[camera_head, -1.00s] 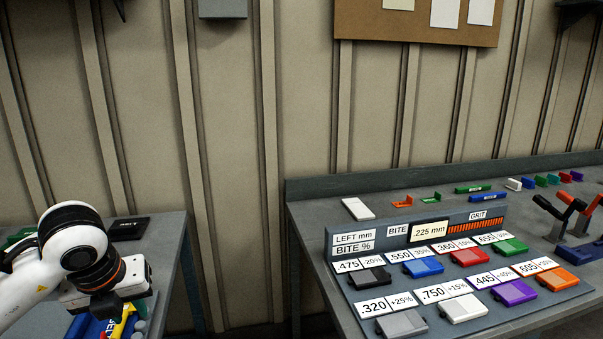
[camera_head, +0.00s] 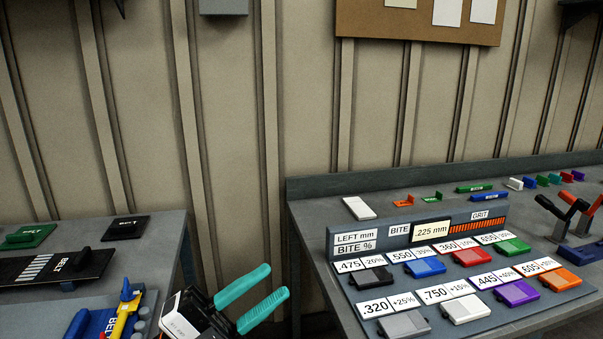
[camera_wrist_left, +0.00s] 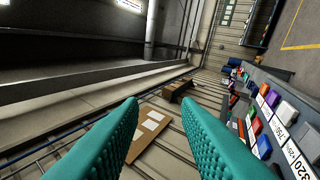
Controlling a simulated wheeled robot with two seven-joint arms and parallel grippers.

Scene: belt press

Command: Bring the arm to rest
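My left gripper (camera_head: 254,300) shows at the bottom middle of the head view, in front of the gap between the two benches. Its two teal fingers stand apart with nothing between them. In the left wrist view the teal fingers (camera_wrist_left: 158,135) are also spread and empty, with the wall and its pinboard beyond them. It touches neither bench. My right gripper is in neither view.
The right bench (camera_head: 310,222) carries a sloped panel with several coloured labelled blocks, a display (camera_head: 430,232) and red and black levers (camera_head: 560,211). The left bench (camera_head: 170,228) holds dark belt plates (camera_head: 55,266) and a blue and yellow tool (camera_head: 122,318). The gap between them is narrow.

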